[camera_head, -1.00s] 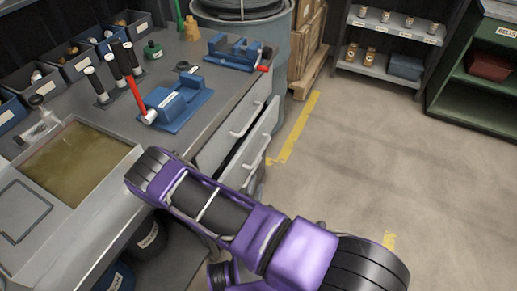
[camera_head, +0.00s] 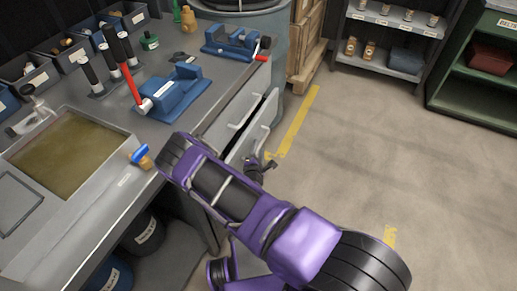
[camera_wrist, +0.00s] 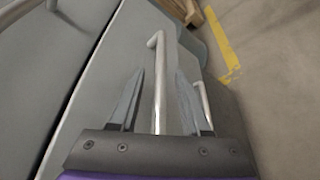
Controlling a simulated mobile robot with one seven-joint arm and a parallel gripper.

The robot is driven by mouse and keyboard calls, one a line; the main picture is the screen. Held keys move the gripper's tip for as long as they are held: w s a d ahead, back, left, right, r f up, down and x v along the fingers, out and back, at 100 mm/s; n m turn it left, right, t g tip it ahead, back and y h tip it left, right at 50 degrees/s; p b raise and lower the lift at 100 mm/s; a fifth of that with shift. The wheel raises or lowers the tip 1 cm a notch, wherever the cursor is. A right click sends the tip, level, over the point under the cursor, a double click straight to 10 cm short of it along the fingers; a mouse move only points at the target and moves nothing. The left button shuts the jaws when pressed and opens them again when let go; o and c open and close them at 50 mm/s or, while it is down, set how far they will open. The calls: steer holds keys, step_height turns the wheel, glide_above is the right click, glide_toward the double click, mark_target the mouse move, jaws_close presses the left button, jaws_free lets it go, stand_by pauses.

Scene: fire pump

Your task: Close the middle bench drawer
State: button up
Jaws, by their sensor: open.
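The grey bench's middle drawer (camera_head: 246,143) stands pulled out past the upper drawer front, with a dark gap behind its front. In the wrist view its light metal bar handle (camera_wrist: 160,80) runs lengthwise between the two fingers of my gripper (camera_wrist: 157,76). The fingers are apart, one on each side of the bar, and I cannot tell whether either touches it. In the head view my gripper (camera_head: 261,163) is small and dark at the drawer's near end, partly behind my purple arm. The arm hides the lower part of the drawers.
A lower handle (camera_wrist: 204,106) shows at the right in the wrist view. Open floor (camera_head: 345,150) lies right of the bench; shelves stand at the back.

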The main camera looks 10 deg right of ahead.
steer(key=shift+w+d+f, duration=0.15)
steer(key=shift+w+d, duration=0.05)
steer(key=shift+w, duration=0.4)
jaws_close()
stand_by(1.1)
